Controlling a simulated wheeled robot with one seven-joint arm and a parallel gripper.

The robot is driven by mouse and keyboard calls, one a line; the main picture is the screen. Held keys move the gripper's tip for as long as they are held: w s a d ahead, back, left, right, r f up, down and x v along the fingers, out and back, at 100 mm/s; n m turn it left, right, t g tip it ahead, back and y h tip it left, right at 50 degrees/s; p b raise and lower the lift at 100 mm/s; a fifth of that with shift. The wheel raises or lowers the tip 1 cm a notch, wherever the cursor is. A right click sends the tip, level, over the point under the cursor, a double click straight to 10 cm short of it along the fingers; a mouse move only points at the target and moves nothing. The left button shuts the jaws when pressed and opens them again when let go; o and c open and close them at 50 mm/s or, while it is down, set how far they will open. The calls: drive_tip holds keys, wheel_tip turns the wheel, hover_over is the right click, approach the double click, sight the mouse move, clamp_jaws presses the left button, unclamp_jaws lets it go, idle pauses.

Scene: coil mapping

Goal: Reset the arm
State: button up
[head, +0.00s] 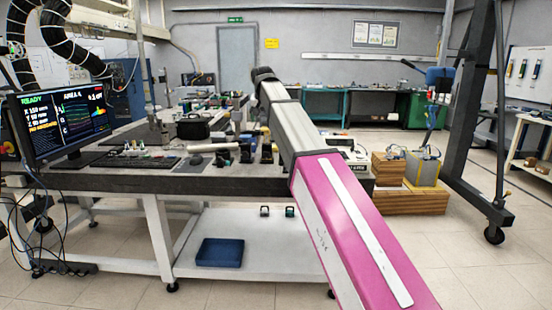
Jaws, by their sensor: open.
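My arm (345,215) rises from the bottom right of the head view as a magenta link with a white stripe. It narrows into a grey section that reaches up over the table's right part. A dark joint (262,75) tops it, in front of the back wall. No gripper fingers can be made out; they are hidden or out of frame. I see nothing held. The arm covers part of the dark-topped table (110,180) and some items behind it.
A monitor reading READY (60,120) stands at the table's left. Small tools and dark blocks (247,152) line the tabletop. A blue bin (220,252) sits on the lower shelf. Wooden boxes (410,202) and a wheeled frame (476,110) stand right. Floor is open at lower right.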

drive_tip(key=s+d+f+g, duration=0.1)
drive_tip(key=s+d+f, duration=0.25)
drive_tip(key=f, duration=0.65)
drive_tip(key=s+d+f, duration=0.3)
drive_tip(key=d+f, duration=0.2)
drive_tip(key=f, duration=0.5)
drive_tip(key=s+d+f+g, duration=0.1)
drive_tip(key=s+d+f, duration=0.3)
drive_tip(key=f, duration=0.6)
drive_tip(key=s+d+f+g, duration=0.1)
drive_tip(key=s+d+f, duration=0.4)
drive_tip(key=s+f, duration=0.5)
drive_tip(key=s+d+f+g, duration=0.1)
drive_tip(key=s+d+f, duration=0.5)
drive_tip(key=s+f, duration=0.3)
wheel_tip(320, 180, down, 3)
drive_tip(key=shift+s+r, duration=0.15)
drive_tip(key=shift+s, duration=0.2)
